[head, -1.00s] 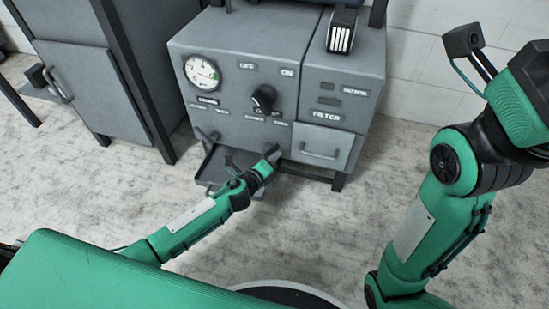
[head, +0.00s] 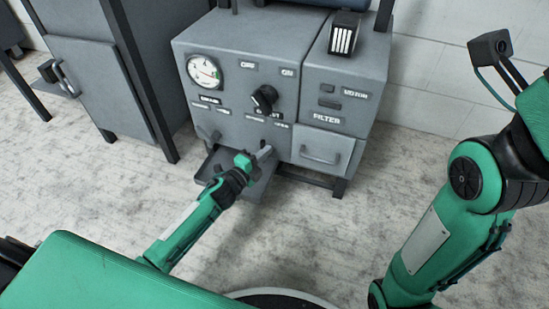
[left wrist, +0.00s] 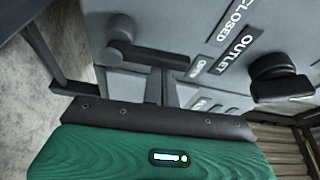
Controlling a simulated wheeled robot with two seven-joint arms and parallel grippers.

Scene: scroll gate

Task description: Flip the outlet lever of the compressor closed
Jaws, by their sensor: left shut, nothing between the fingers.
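The grey compressor (head: 235,90) stands ahead with its front panel facing me. My left gripper (head: 263,153) is shut and empty, low at the panel, under the OUTLET label. In the head view my gripper covers most of the outlet lever. In the left wrist view, which is turned on its side, the dark outlet lever (left wrist: 145,53) has a round pivot and its arm points towards the OPEN label (left wrist: 201,67), away from the CLOSED label (left wrist: 233,18). The closed fingers (left wrist: 158,88) sit just below the lever; I cannot tell whether they touch it. My right gripper is out of view.
A black knob (head: 264,98) sits above the outlet labels, with a round gauge (head: 204,71) to the left. Another lever (head: 210,136) is under the DRAIN label. A tray (head: 212,167) juts out below. A filter drawer (head: 322,150) is at right. A grey cabinet (head: 95,90) stands left.

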